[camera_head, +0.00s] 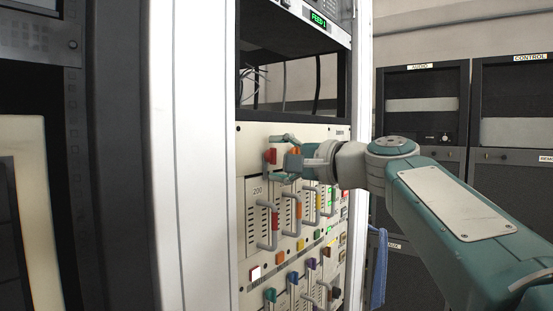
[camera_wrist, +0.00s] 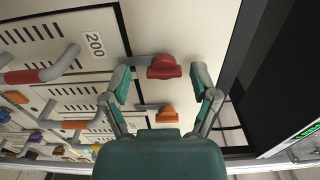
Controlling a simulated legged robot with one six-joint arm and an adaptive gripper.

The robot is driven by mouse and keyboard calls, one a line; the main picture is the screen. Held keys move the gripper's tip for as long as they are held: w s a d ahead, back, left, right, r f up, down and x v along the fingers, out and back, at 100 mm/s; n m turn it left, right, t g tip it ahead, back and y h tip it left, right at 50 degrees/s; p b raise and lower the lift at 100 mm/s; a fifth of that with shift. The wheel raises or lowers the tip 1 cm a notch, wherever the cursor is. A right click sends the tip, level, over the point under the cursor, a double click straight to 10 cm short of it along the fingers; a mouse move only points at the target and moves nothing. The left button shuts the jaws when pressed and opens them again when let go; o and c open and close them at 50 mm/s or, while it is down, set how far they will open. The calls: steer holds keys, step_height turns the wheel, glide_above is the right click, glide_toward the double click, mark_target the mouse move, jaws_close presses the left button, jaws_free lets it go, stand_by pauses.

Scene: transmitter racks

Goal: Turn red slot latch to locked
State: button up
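The red slot latch (camera_head: 270,156) is a red knob with a grey bar on the cream rack panel, above the slot marked 200. In the wrist view the red latch (camera_wrist: 165,68) lies just beyond and between the fingertips, apart from them as far as I can tell. My gripper (camera_head: 279,157) is open in front of the panel. In the wrist view its two fingers (camera_wrist: 160,80) are spread wide with nothing held. An orange latch (camera_wrist: 166,114) sits nearer the palm, also between the fingers.
Slot handles (camera_head: 274,222) with coloured sleeves stick out below the latches. Coloured knobs (camera_head: 270,295) line the lower panel. A white rack post (camera_head: 190,160) stands to the left. The rack bay (camera_head: 290,85) above is open with hanging cables. A blue cloth (camera_head: 379,265) hangs at the right.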

steer(key=v, duration=1.2)
steer(key=s+d+f+n+g+h, duration=0.1)
steer(key=s+f+h, duration=0.3)
steer(key=f, duration=0.9)
steer(key=s+d+f+n+g+h, duration=0.2)
steer(key=s+f+n+h, duration=0.2)
steer(key=s+f, duration=0.4)
steer(key=s+d+f+n+g+h, duration=0.1)
steer(key=s+f+h, duration=0.5)
steer(key=f, duration=1.2)
steer(key=shift+d+f+n+g, duration=0.2)
steer(key=shift+n+g, duration=0.5)
steer(key=shift+n, duration=0.2)
steer(key=shift+s, duration=0.1)
